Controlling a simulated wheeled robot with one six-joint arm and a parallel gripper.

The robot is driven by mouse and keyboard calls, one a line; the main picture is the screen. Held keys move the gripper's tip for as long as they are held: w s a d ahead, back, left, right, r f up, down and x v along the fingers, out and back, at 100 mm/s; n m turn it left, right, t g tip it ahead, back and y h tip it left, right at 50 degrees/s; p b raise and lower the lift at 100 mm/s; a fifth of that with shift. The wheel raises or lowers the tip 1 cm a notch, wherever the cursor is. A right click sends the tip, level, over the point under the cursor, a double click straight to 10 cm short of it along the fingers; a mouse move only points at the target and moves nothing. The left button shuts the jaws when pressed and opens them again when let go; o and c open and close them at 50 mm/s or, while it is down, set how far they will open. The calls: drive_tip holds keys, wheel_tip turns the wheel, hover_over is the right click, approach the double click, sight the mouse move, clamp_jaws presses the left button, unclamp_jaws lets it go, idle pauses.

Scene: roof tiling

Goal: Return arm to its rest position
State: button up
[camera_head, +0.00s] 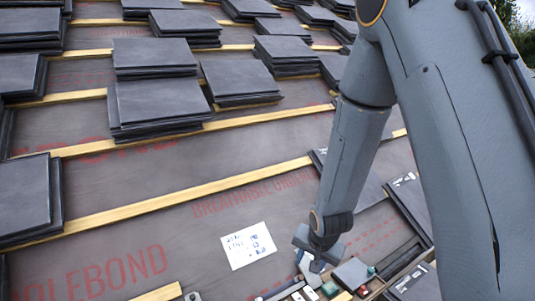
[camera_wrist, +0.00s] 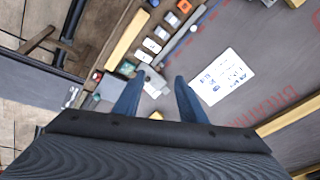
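My gripper (camera_wrist: 160,77) shows in the wrist view as two blue fingers standing apart with a clear gap. A grey piece (camera_wrist: 154,82) lies below and between them; I see no contact with the fingers. In the head view my gripper (camera_head: 311,258) is low at the right of the middle, above a tray area of small parts. Its fingers are hard to make out there. My arm (camera_head: 350,150) reaches down from the upper right to this spot.
Slate stacks (camera_head: 155,105) sit on the wooden battens (camera_head: 180,198) up the roof. A white paper with writing (camera_head: 248,246) lies on the grey membrane; it also shows in the wrist view (camera_wrist: 222,77). Small coloured boxes (camera_wrist: 170,18) line a wooden strip (camera_wrist: 128,38). Bare membrane is open at centre left.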

drive_tip(key=s+d+r+n+g, duration=0.1)
drive_tip(key=s+d+r+n, duration=0.2)
drive_tip(key=s+r, duration=0.3)
drive_tip(key=s+d+r+n+g+b, duration=0.1)
drive_tip(key=s+d+r+n, duration=0.1)
drive_tip(key=s+d+r, duration=0.2)
drive_tip(key=s+r, duration=0.3)
drive_tip(key=s, duration=0.2)
drive_tip(key=shift+n+g+h, duration=0.4)
idle(1.4)
